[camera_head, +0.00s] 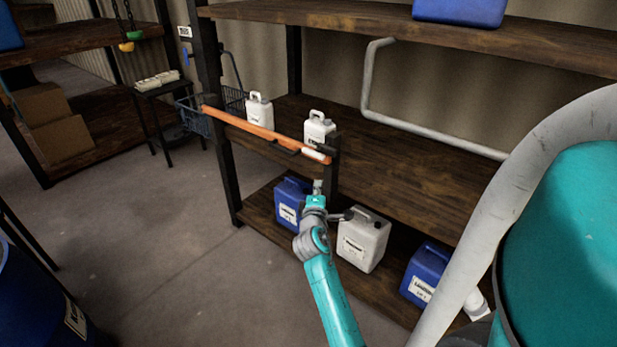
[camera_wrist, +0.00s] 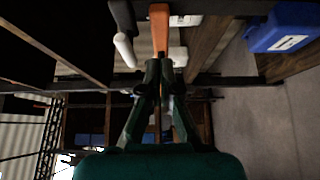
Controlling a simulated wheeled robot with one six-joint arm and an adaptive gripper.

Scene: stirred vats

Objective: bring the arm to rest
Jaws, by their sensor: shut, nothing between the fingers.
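My gripper (camera_head: 318,187) is at the end of my teal and grey arm, in front of the shelf rack. In the wrist view its dark green fingers (camera_wrist: 160,70) come together at the tips, and nothing shows between them. An orange bar (camera_head: 252,130) with a white end lies along the front edge of the middle shelf. It also shows in the wrist view (camera_wrist: 159,28), just beyond the fingertips. I cannot tell whether they touch it.
White jugs (camera_head: 260,112) (camera_head: 319,129) stand on the middle shelf (camera_head: 400,175). A blue canister (camera_head: 290,201), a white canister (camera_head: 363,240) and another blue canister (camera_head: 426,273) stand below. A blue drum (camera_head: 40,300) is at the lower left. The floor (camera_head: 160,230) between is clear.

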